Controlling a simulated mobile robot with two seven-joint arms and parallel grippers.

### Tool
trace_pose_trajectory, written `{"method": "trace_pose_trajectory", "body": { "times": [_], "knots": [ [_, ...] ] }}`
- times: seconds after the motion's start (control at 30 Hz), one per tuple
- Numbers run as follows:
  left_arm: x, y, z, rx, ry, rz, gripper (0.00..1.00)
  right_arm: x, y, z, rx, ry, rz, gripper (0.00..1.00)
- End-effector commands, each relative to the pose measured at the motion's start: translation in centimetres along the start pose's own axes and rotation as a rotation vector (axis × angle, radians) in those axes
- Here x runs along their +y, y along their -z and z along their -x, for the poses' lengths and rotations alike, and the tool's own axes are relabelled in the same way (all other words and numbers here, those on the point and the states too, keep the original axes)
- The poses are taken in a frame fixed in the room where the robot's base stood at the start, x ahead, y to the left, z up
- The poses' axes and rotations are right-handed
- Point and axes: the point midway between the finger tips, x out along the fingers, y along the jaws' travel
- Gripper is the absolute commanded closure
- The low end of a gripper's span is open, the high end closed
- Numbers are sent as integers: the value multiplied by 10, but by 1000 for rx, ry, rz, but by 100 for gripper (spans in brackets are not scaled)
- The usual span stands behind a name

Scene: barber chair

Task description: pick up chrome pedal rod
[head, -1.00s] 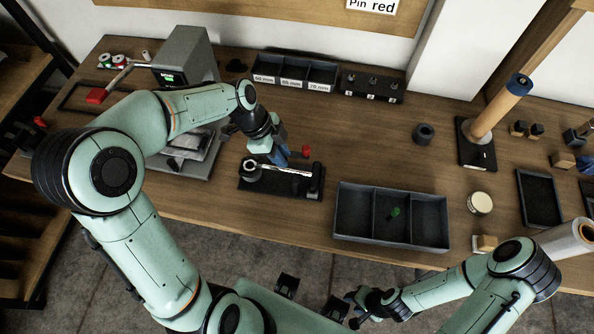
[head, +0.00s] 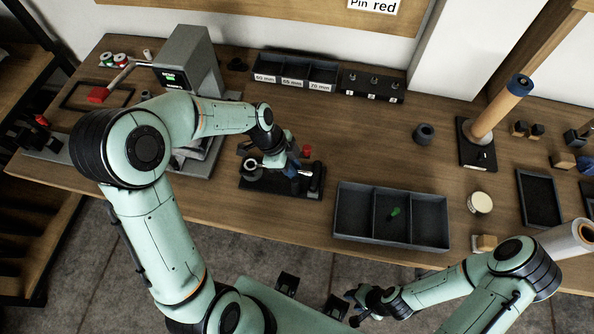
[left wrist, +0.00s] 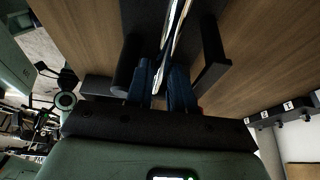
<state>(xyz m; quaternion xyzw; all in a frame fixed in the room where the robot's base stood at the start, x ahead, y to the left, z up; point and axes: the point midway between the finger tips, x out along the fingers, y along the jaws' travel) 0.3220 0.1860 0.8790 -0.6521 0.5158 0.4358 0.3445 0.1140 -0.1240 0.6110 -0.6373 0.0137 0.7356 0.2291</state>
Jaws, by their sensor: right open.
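The chrome pedal rod (left wrist: 178,28) is a thin shiny bar in the left wrist view, running between the blue fingers of my left gripper (left wrist: 160,72). In the head view, only a short bright piece of the rod (head: 304,173) shows beside the gripper; my arm hides much of the rest. The rod is at a black fixture (head: 262,186) on the bench. My left gripper (head: 291,170) is low over this fixture, its fingers on either side of the rod. I cannot tell whether they press on it. My right gripper (head: 362,304) is open and empty in front of the bench.
A grey three-part tray (head: 345,238) with a small green piece in it stands right of the fixture. A small red piece (head: 306,151) sits behind the fixture. Labelled bins (head: 294,72) stand at the back. The bench between the bins and the tray is mostly clear.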

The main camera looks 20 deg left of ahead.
Motion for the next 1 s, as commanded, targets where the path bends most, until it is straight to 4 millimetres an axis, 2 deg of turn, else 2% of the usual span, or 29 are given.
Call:
{"method": "trace_pose_trajectory", "body": {
  "times": [1.0],
  "knots": [
    [0,-2,-4,0,0,0,78,4,-3,-10,-5,-2,-2,59]
  ]
}}
